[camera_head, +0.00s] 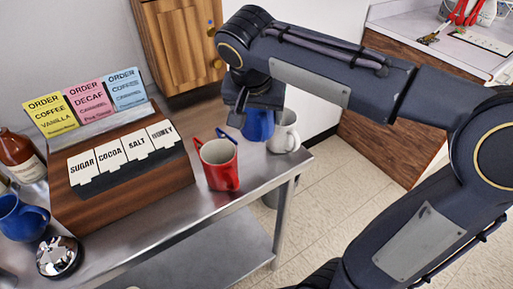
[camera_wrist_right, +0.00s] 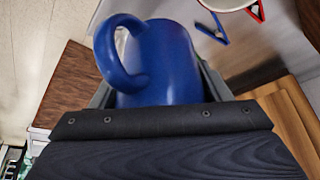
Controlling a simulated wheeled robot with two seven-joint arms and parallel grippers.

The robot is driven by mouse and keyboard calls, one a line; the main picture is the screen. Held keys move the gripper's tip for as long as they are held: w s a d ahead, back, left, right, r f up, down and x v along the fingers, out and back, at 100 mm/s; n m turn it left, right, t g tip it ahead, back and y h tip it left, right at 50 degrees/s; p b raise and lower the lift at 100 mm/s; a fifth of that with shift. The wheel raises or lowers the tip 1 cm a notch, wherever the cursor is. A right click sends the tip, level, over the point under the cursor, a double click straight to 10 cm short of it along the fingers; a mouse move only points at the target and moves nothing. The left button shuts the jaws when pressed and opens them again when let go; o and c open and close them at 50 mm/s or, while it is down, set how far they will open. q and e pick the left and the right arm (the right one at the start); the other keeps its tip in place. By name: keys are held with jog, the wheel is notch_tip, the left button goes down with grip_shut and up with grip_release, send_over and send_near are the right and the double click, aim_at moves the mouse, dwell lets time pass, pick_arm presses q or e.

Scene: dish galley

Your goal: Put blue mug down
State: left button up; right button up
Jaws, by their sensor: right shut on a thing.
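The blue mug (camera_head: 258,124) is held in my right gripper (camera_head: 252,104) near the far right corner of the steel table. In the right wrist view the blue mug (camera_wrist_right: 165,65) fills the middle, with its handle to the left and the gripper (camera_wrist_right: 160,100) shut on its body. In the head view the gripper covers the mug's upper part. I cannot tell whether its base touches the tabletop. A second blue mug (camera_head: 22,218) stands at the table's left edge. My left gripper is not in view.
A wooden card box (camera_head: 122,175), a bell (camera_head: 58,256) and a brown bottle (camera_head: 20,155) are to the left. Bare steel (camera_head: 150,228) lies in front of the box.

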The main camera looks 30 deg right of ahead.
notch_tip(320, 180, down, 10)
jog(key=shift+r+b, duration=0.15)
jog(key=shift+b, duration=0.45)
jog(key=o, duration=1.3)
